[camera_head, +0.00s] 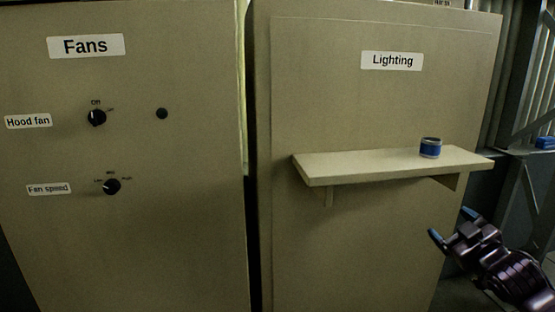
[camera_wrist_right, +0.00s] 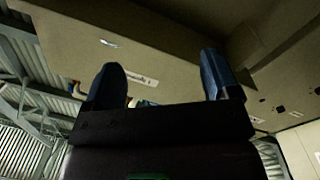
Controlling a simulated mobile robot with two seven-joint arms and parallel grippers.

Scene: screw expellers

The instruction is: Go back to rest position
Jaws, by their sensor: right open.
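My right gripper (camera_head: 453,224) is at the lower right of the head view, below and in front of the shelf's right end. Its two blue-tipped fingers are apart, with nothing seen between them. In the right wrist view the open fingers (camera_wrist_right: 165,85) point up at a beige surface. My left gripper is in neither view.
A beige cabinet labelled Lighting (camera_head: 350,110) carries a shelf (camera_head: 370,165) with a small blue tin (camera_head: 430,148) on it. A cabinet labelled Fans (camera_head: 140,240) has a hood fan knob (camera_head: 97,117) and a fan speed knob (camera_head: 112,186). Metal framing (camera_head: 525,90) stands at right.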

